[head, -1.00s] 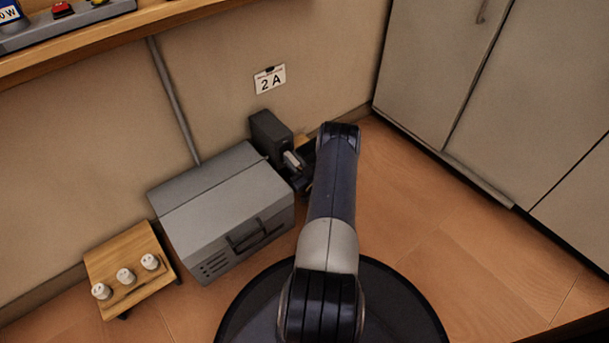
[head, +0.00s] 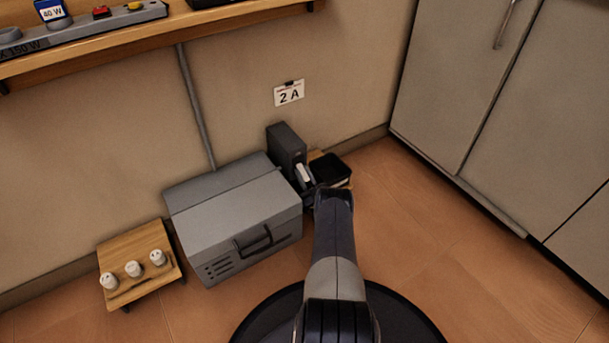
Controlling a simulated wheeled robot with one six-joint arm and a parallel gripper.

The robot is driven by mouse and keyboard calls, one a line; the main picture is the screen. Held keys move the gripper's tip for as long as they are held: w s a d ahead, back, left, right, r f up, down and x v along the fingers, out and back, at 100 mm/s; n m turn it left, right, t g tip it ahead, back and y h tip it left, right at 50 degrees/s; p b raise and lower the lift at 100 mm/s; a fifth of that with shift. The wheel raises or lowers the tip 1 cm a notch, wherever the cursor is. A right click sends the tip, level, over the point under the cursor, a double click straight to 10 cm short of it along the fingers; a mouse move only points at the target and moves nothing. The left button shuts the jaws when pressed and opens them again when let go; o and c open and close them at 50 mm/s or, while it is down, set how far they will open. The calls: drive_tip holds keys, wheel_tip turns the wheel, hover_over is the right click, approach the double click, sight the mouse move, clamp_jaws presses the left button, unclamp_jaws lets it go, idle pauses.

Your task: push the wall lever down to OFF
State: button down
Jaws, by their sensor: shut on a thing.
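A dark grey upright box (head: 286,147) stands against the wall, right of the grey chest; I take it for the lever's housing. A pale handle-like piece (head: 303,173) sticks out from its front, low down. My gripper (head: 308,186) is at this pale piece, small in the picture and partly hidden by my own arm. It appears shut on the piece. No ON or OFF marking can be read, and the exact lever angle cannot be told.
A grey chest (head: 240,215) with a black handle stands just left of my gripper. A black tray (head: 331,168) lies to the right. A small wooden stand (head: 135,255) carries white knobs. A shelf (head: 120,60) runs above; grey cabinets (head: 470,110) stand right. Floor between is clear.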

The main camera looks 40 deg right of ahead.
idle(0.4)
drive_tip(key=c, duration=1.2)
unclamp_jaws()
drive_tip(key=shift+c, duration=0.2)
drive_tip(key=shift+a, duration=0.15)
